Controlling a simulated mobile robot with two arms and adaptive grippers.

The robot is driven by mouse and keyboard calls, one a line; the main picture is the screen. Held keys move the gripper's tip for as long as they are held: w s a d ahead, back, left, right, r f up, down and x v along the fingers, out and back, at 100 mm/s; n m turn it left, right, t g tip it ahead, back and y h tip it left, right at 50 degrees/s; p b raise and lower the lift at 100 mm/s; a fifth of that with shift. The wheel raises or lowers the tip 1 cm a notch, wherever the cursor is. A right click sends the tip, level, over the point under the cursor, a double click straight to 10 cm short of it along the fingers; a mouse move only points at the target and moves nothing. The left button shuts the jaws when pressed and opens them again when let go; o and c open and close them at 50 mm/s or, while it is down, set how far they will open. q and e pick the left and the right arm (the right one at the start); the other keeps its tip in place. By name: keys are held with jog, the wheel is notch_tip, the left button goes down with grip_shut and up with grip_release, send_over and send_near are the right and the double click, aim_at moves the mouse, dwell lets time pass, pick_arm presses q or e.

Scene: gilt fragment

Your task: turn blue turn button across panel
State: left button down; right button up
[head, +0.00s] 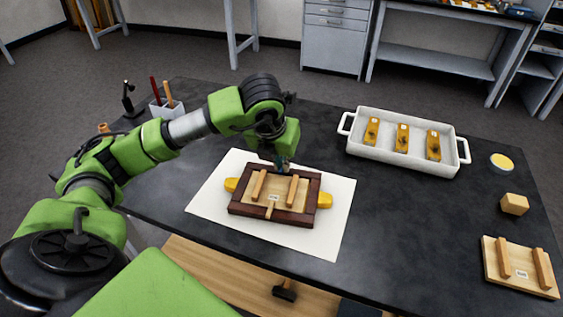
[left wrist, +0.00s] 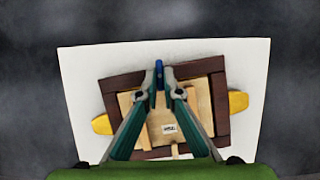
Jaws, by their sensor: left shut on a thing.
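A dark wooden frame (head: 235,209) holds a pale panel (head: 281,187) with two wooden battens and a small label. The blue turn button (left wrist: 159,68) is at the middle of the frame's far rail. In the left wrist view it points roughly crosswise to that rail; its inner end is partly hidden. My left gripper (left wrist: 157,76) is shut on the blue button, one finger on each side; the gripper (head: 282,168) hides most of it in the head view. A tan turn button (head: 270,210) sits at the near rail. My right gripper is not in view.
The frame lies over yellow supports (head: 325,200) on a white sheet (head: 335,225). A white tray (head: 352,144) with several yellow blocks stands behind right. Another battened panel (head: 520,273) lies front right, near a tan block (head: 514,204). The dark tabletop between is clear.

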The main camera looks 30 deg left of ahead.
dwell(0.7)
pick_arm(q)
jog(key=c, duration=2.2)
grip_release()
jog(key=shift+r, duration=0.15)
jog(key=v, duration=1.1)
jog(key=shift+s+r, duration=0.3)
jog(key=shift+r, duration=0.05)
